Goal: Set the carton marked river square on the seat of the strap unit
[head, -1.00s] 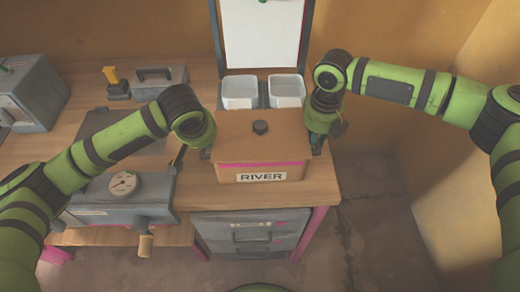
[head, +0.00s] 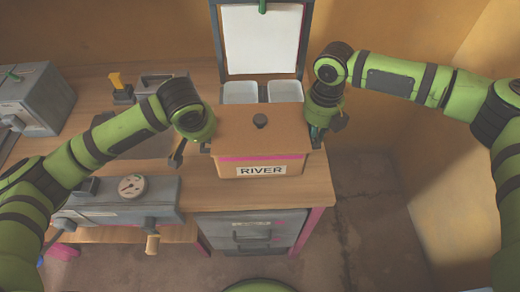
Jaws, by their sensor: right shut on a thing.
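The brown carton marked RIVER (head: 262,158) has a dark knob on its lid and a pink stripe. It is upright at the table's front right, in front of two white bins. My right gripper (head: 316,138) is shut on the carton's right side, its grip partly hidden. My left gripper (head: 191,150) is at the carton's left side, its fingers apart with no clear hold. I cannot tell whether the carton touches the table. I cannot tell which piece is the strap unit's seat.
White bins (head: 240,92) stand behind the carton, below a framed white panel (head: 262,38). A grey gauge box (head: 120,197) sits at the front left. A grey machine (head: 35,95) and a yellow-handled tool (head: 118,88) stand farther back. A drawer unit (head: 245,228) is below.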

